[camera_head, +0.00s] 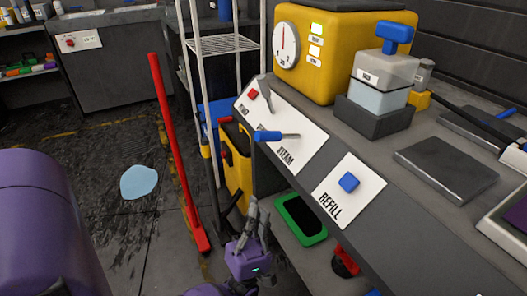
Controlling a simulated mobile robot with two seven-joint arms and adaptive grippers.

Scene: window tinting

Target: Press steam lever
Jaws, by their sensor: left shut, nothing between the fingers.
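The steam lever (271,136) has a blue handle and a metal rod. It sits on a white panel (304,152) marked STEAM on the front of the workbench, and the rod points to the right. My left gripper (257,212) is shut and empty, with its fingers pointing up. In the picture it is below the lever and clearly apart from it, near the bench's lower shelf. My right gripper is not in view.
A blue button (348,182) sits on the REFILL panel. A yellow machine (330,45) with a gauge stands on the bench. A green-framed tray (301,238) is below. A red pole (174,140) stands left of the bench.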

